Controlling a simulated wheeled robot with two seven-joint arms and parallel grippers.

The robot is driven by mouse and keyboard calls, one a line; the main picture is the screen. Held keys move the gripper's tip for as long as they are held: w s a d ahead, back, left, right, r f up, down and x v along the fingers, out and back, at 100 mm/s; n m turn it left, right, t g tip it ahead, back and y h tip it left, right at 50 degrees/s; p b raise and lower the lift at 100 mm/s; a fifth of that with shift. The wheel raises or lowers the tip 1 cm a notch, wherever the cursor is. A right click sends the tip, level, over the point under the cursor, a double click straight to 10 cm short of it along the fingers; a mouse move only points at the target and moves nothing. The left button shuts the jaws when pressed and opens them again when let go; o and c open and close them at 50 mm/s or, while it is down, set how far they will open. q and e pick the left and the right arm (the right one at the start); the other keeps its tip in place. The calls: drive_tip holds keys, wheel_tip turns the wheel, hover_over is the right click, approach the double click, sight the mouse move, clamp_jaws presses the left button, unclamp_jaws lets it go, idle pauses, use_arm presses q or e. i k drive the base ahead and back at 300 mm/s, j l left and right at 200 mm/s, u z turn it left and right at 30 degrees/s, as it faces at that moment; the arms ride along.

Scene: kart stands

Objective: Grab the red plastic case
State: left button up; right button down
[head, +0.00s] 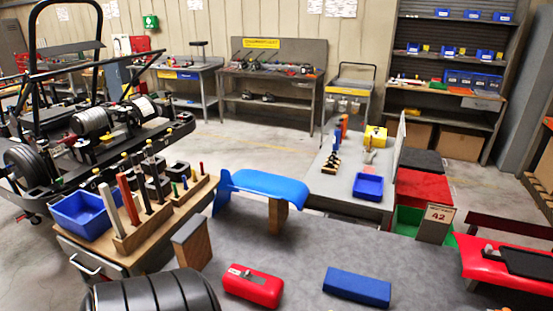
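The red plastic case (252,287) lies on the grey tabletop (310,245) in the lower middle of the head view. It has rounded corners and a small grey fitting on its top. Nothing covers it. A blue case (357,287) of similar size lies to its right, with a gap of bare table between them. Neither of my grippers shows in this view.
A black ribbed tire (152,294) sits left of the case. Behind are a grey-topped wooden block (191,243) and a curved blue panel (262,184) on a wooden support. A sign (436,223) marked 42 and a red seat-like part (510,268) stand right.

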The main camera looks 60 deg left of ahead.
sight(265, 289)
drive_tip(key=u, duration=2)
